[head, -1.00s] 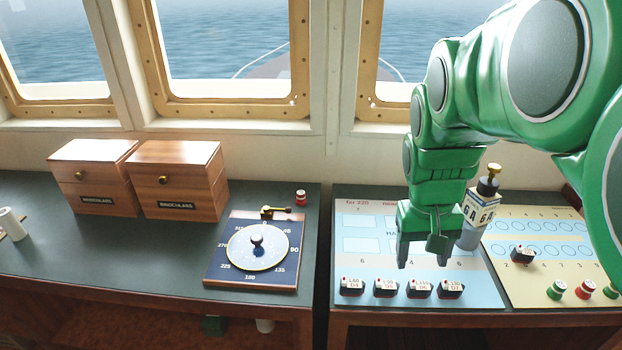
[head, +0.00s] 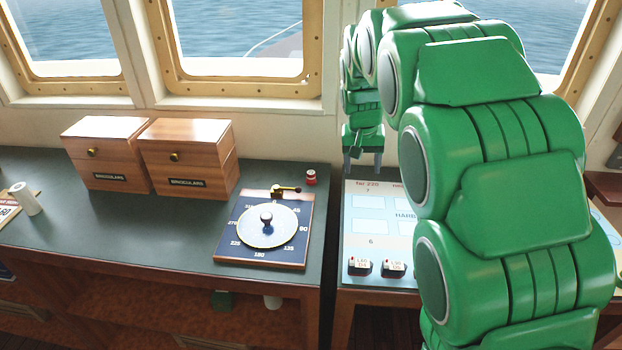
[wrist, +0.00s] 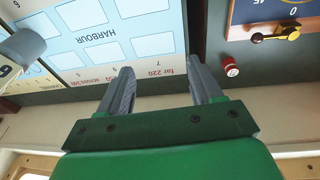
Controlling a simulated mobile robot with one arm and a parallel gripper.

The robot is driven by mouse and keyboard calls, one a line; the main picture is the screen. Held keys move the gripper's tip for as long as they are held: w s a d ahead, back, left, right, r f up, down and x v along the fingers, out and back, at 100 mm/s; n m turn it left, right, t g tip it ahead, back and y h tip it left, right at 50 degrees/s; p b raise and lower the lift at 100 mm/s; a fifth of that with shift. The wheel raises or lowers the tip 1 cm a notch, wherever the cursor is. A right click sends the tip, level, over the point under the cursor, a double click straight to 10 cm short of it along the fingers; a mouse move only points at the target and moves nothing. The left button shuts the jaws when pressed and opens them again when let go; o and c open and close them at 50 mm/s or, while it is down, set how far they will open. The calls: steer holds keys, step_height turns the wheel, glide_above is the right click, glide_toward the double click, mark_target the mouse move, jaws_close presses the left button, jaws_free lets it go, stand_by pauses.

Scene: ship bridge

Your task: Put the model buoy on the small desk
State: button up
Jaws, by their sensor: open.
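A small red and white cylinder (head: 310,177), which looks like the model buoy, stands on the dark green top of the long left counter (head: 130,225), behind the compass board. It also shows in the wrist view (wrist: 230,65), to the right of the fingers. My gripper (head: 363,166) is open and empty, pointing down near the back edge of the right-hand desk (head: 378,297), right of the buoy. The wrist view shows the spread fingers (wrist: 161,70) with nothing between them. I cannot tell for certain which desk is the small one; the right one looks narrower.
A compass board (head: 265,262) with a brass handle lies in front of the buoy. Two wooden binocular boxes (head: 185,158) stand further left. A blue chart board (head: 370,205) with small ship blocks covers the right desk. A gap separates the desks.

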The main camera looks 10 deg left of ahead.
steer(key=t+y, duration=0.1)
glide_above(311, 172)
steer(key=s, duration=0.2)
step_height(311, 172, down, 8)
steer(key=shift+x, duration=3.9)
steer(key=shift+s, duration=0.1)
steer(key=c, duration=1.2)
